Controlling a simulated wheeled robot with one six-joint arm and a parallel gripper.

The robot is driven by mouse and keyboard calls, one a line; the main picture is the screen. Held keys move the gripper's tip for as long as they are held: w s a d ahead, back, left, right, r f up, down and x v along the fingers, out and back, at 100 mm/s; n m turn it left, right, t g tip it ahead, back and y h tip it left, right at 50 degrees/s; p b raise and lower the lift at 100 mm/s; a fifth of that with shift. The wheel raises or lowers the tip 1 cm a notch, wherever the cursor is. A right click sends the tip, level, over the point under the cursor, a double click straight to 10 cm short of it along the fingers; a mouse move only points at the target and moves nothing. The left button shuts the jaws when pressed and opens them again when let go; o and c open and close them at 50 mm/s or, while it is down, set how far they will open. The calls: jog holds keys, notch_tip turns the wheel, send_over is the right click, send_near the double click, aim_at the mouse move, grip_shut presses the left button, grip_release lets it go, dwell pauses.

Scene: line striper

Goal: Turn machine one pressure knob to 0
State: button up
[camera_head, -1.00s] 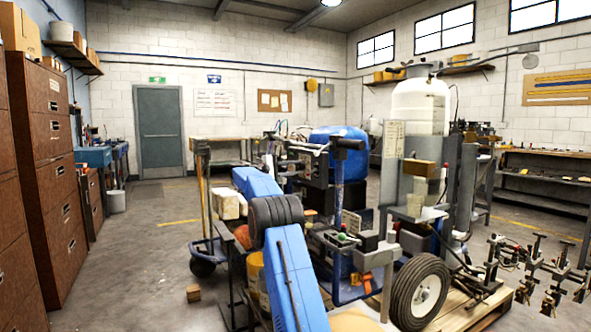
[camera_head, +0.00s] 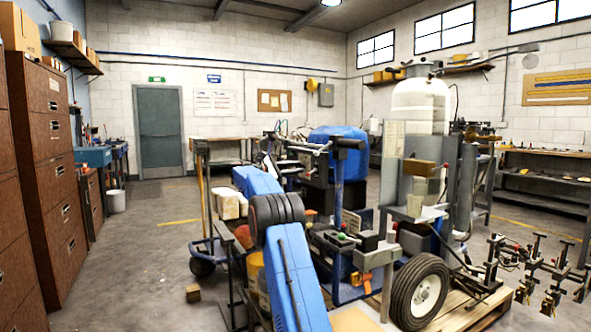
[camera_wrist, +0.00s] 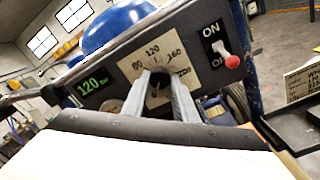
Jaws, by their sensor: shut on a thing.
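In the wrist view, a dark control panel (camera_wrist: 207,72) sits tilted, with a pale dial plate (camera_wrist: 128,67) marked 80, 120 and 160. The black pressure knob (camera_wrist: 158,88) is at the dial's middle, partly hidden by the fingers. My gripper (camera_wrist: 158,76) is shut on the knob, with one grey finger on each side. A green display (camera_wrist: 90,87) on the panel reads 120. The knob's pointer is too small to read clearly. In the head view, my blue arm reaches toward the machine with the blue tank (camera_head: 338,139); my gripper cannot be made out there.
An ON/OFF toggle with a red tip (camera_wrist: 232,61) is on the panel, right of the dial. The machine's blue tank (camera_wrist: 112,28) rises behind the panel. In the head view, a second machine with a white tank (camera_head: 420,102) stands at right. Open floor lies at left.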

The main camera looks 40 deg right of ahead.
jog(key=shift+n, duration=0.3)
jog(key=o, duration=1.1)
jog(key=shift+c, duration=0.2)
jog(key=shift+a, duration=0.1)
jog(key=v, duration=1.7)
jog(key=shift+a, duration=0.2)
